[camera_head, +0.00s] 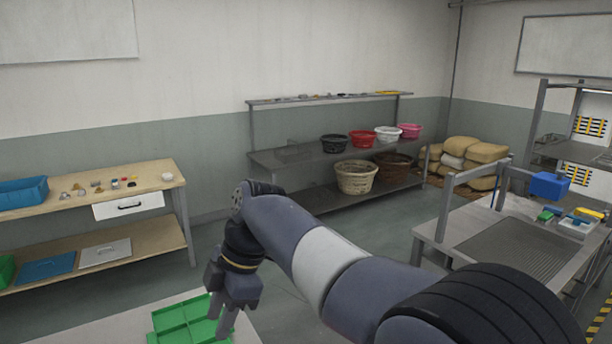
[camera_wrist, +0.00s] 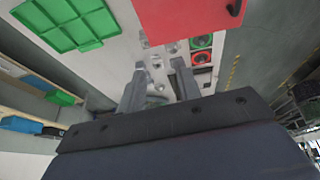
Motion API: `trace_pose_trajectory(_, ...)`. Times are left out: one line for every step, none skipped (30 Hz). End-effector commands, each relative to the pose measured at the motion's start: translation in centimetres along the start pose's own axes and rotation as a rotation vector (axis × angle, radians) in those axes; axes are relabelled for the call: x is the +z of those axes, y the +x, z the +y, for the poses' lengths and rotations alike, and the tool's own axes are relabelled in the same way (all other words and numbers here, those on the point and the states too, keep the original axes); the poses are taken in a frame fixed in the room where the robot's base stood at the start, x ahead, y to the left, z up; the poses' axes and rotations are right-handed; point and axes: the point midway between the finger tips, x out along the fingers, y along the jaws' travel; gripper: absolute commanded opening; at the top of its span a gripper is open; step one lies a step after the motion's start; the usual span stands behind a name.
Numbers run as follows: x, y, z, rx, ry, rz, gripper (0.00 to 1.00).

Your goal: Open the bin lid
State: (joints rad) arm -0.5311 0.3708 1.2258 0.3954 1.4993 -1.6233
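My gripper (camera_head: 226,315) points down beside a green compartment tray (camera_head: 185,322) on a pale tabletop. In the wrist view, the two fingers of my gripper (camera_wrist: 160,82) stand apart with nothing clearly held between them. A flat red panel (camera_wrist: 185,20) with a small dark piece near its right edge shows beyond the fingertips; I cannot tell whether it is the bin lid. On the left bench's lower shelf lie a flat blue panel (camera_head: 47,267) and a flat grey panel (camera_head: 105,253), which look like lids. No bin is clearly identifiable.
The green tray also shows in the wrist view (camera_wrist: 68,22), near round red and green pieces (camera_wrist: 202,58). A wooden bench (camera_head: 150,185) stands left, a shelf with baskets (camera_head: 357,177) behind, and a metal workbench (camera_head: 440,245) right. Floor shows between them.

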Motion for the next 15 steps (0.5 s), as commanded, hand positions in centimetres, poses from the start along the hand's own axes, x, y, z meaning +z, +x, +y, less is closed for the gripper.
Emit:
trace_pose_trajectory(-0.3,-0.5,0.8,-0.002,-0.001,0.000,0.32)
trace_pose_trajectory(-0.4,-0.6,1.3,-0.001,-0.001,0.000,0.32)
trace_pose_trajectory(-0.5,-0.6,1.9,-0.002,-0.001,0.000,0.32)
trace_pose_trajectory(-0.5,-0.6,2.3,-0.001,-0.001,0.000,0.32)
trace_pose_trajectory(-0.5,-0.5,2.7,-0.002,-0.001,0.000,0.32)
trace_pose_trajectory(-0.5,-0.6,3.3,-0.002,-0.001,0.000,0.32)
trace_pose_trajectory(-0.5,-0.5,3.7,-0.002,-0.001,0.000,0.32)
trace_pose_trajectory(-0.5,-0.5,4.1,-0.002,-0.001,0.000,0.32)
trace_pose_trajectory(-0.5,-0.5,4.7,-0.001,-0.001,0.000,0.32)
trace_pose_trajectory(-0.5,-0.4,5.1,-0.002,-0.001,0.000,0.32)
trace_pose_trajectory(-0.4,-0.3,5.5,-0.001,-0.001,0.000,0.32)
trace_pose_trajectory(-0.4,-0.2,6.0,-0.002,-0.001,0.000,0.32)
trace_pose_trajectory(-0.4,-0.2,6.5,0.000,-0.001,0.000,0.32)
trace_pose_trajectory(-0.3,-0.1,6.8,-0.001,-0.001,0.000,0.32)
trace_pose_trajectory(-0.3,0.0,7.4,0.000,-0.001,0.000,0.32)
